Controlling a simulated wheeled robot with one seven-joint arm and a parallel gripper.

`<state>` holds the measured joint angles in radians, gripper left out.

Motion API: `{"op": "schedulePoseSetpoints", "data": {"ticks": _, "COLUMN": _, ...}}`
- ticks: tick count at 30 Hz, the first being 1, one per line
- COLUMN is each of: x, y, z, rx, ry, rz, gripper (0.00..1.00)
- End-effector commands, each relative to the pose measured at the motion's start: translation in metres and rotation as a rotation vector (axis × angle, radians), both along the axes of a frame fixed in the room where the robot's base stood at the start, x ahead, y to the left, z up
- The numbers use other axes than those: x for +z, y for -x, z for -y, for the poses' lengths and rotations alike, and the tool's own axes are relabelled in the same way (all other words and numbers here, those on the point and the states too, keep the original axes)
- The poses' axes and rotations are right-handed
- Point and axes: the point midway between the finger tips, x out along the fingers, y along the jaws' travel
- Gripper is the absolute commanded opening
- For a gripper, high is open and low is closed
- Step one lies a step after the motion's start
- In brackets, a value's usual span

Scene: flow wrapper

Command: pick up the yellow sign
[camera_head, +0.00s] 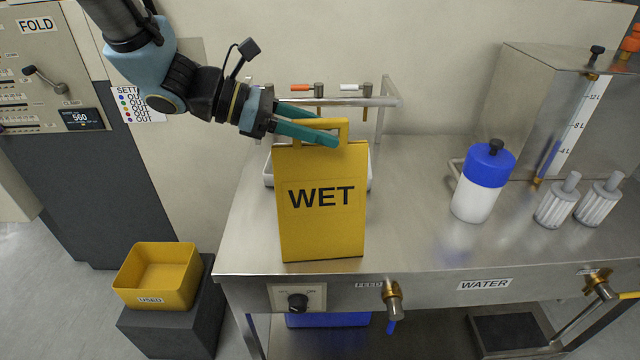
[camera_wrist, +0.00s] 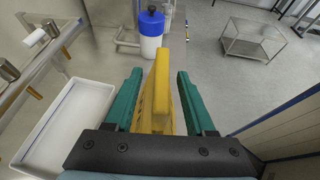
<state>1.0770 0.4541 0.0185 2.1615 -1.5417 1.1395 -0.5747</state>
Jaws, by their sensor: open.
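The yellow sign (camera_head: 322,225), marked WET, stands upright on the steel counter near its front edge. It has a loop handle at its top. My gripper (camera_head: 332,138) reaches in from the upper left, with its green fingers at the handle. In the wrist view the sign (camera_wrist: 162,85) shows edge-on between the two open fingers of my gripper (camera_wrist: 160,88), with a gap visible on each side. The fingers are apart and hold nothing.
A white tray (camera_wrist: 58,130) lies behind the sign. A blue-capped white bottle (camera_head: 474,200) and two ribbed cylinders (camera_head: 556,205) stand to the right on the steel counter (camera_head: 410,235). A yellow USED bin (camera_head: 150,298) sits lower left. A rail with taps (camera_head: 345,101) is behind.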

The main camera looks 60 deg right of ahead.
Motion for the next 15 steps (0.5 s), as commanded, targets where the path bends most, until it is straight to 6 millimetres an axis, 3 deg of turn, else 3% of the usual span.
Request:
{"op": "schedulePoseSetpoints", "data": {"ticks": 6, "x": -0.008, "y": 0.022, "z": 0.017, "rx": -0.002, "ry": -0.001, "rz": 0.0, "gripper": 0.55}}
{"op": "schedulePoseSetpoints", "data": {"ticks": 15, "x": -0.01, "y": 0.024, "z": 0.02, "rx": 0.001, "ry": 0.001, "rz": 0.001, "gripper": 0.54}}
